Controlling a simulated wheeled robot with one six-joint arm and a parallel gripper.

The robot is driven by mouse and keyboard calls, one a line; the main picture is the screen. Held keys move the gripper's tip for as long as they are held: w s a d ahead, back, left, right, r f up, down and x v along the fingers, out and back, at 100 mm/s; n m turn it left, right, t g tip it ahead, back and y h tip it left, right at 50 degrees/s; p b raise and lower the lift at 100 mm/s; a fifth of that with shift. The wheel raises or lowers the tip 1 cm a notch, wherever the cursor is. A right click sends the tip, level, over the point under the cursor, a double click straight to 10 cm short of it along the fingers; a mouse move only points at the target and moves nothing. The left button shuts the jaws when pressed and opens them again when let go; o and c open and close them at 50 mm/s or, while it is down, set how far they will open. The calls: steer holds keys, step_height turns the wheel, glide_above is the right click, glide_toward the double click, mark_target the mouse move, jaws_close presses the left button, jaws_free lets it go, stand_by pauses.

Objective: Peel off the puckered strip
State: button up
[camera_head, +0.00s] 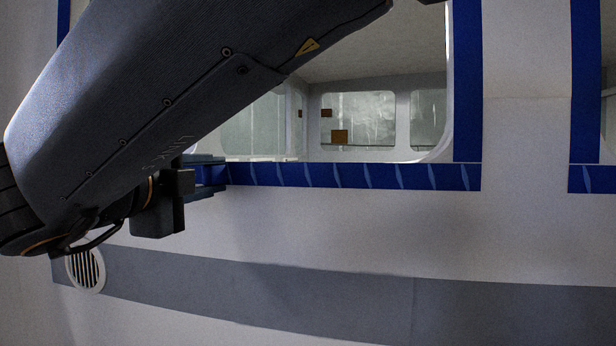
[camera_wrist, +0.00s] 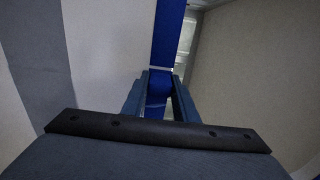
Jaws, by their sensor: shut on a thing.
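The puckered strip (camera_head: 350,176) is blue tape along the lower edge of the window, with several lighter slanting creases along its length. It lies along the wall, and its right end meets a smooth vertical blue strip (camera_head: 467,80). My gripper (camera_head: 214,175) is at the strip's left end, its fingers shut on the tape. In the wrist view the strip (camera_wrist: 168,35) runs away from between the fingertips of my gripper (camera_wrist: 160,76).
The window opening (camera_head: 380,120) shows a cabin interior behind. More blue tape (camera_head: 585,80) edges another opening at the far right. A round vent (camera_head: 86,270) sits low left on a grey band (camera_head: 300,293). The white wall below the strip is clear.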

steer(key=shift+s, duration=0.15)
steer(key=p+v, duration=0.2)
steer(key=v, duration=0.9)
stand_by(0.8)
steer(key=shift+a, duration=0.1)
